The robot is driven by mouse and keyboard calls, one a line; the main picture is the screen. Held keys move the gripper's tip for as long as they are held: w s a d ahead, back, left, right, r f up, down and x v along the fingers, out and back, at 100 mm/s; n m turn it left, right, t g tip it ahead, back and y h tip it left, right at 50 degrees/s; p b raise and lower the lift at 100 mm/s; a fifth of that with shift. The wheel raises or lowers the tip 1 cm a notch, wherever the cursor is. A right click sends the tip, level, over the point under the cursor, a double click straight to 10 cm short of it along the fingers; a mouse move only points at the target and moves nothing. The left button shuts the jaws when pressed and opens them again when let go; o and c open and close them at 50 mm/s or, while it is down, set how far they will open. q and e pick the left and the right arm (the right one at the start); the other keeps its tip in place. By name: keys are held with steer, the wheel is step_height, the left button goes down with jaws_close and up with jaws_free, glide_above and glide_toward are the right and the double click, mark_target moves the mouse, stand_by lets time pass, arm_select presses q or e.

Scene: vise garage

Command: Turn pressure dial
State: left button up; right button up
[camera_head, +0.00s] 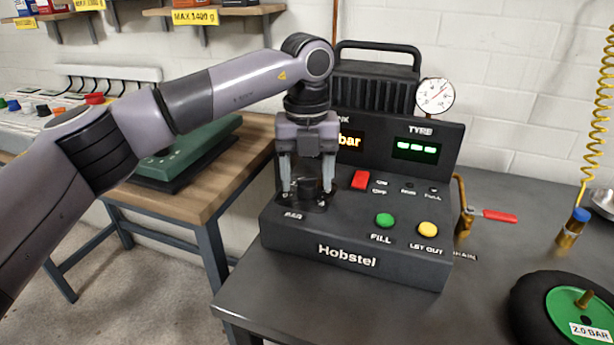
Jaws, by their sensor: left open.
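The dark compressor box (345,262) marked Hobstel stands on the dark bench. A round white pressure gauge (434,95) with a needle is at its upper right. A dark knob, probably the dial (308,187), sits at the left of the sloped panel, above the AIR label. My left gripper (307,190) points down over this knob with its fingers apart, one on each side. I cannot tell whether the fingers touch it. The arm hides part of the left display, which shows "bar". My right gripper is not in view.
The panel has a red switch (360,180), a green button (384,220) and a yellow button (428,229). A red-handled valve (495,215) is at the right side. A wheel (560,312) lies at front right. A wooden table (190,205) stands left.

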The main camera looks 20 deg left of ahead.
arm_select(q)
steer(key=shift+f, duration=0.15)
steer(key=c, duration=1)
